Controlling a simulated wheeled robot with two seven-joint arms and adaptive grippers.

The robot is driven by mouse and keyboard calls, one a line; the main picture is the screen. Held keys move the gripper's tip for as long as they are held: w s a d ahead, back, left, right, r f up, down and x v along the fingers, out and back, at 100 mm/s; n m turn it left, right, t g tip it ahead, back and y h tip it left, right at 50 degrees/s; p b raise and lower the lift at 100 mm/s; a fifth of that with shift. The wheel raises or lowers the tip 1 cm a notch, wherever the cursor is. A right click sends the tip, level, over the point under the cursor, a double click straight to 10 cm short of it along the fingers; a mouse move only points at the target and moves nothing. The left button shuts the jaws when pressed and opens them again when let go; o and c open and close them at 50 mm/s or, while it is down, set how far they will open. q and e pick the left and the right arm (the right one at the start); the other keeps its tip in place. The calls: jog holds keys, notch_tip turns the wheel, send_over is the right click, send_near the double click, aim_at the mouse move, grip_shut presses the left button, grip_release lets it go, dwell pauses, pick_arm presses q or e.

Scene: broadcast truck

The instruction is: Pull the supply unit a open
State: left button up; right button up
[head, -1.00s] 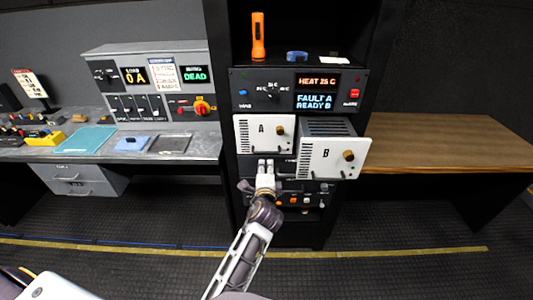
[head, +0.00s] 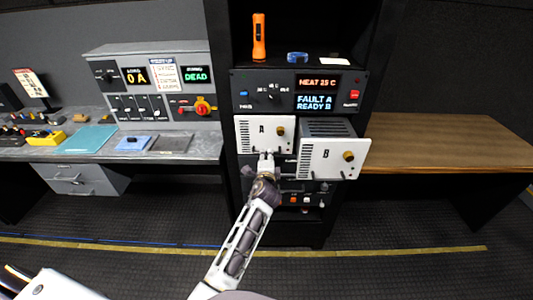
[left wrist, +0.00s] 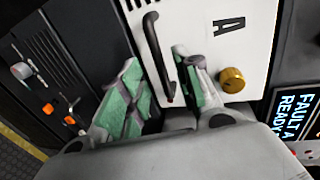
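Supply unit A (head: 250,131) is a white-fronted box with a brass knob (head: 280,131), sitting in the rack on the left. Its front also fills much of the left wrist view (left wrist: 207,40), with a dark bar handle (left wrist: 153,45). My left gripper (head: 265,156) is at the lower edge of unit A. In the left wrist view its green-padded fingers (left wrist: 157,65) are apart, with the handle running between them. I see no clear grip on it. My right gripper is not in view.
Supply unit B (head: 325,156) stands out from the rack beside unit A, on the right. A control panel (head: 258,80) above reads "FAULT A, READY B". A wooden desk (head: 430,145) is at right, a grey console desk (head: 190,150) at left.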

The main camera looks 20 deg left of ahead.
pick_arm(q)
jog(key=shift+x, duration=2.35)
jog(key=shift+c, duration=0.3)
grip_shut()
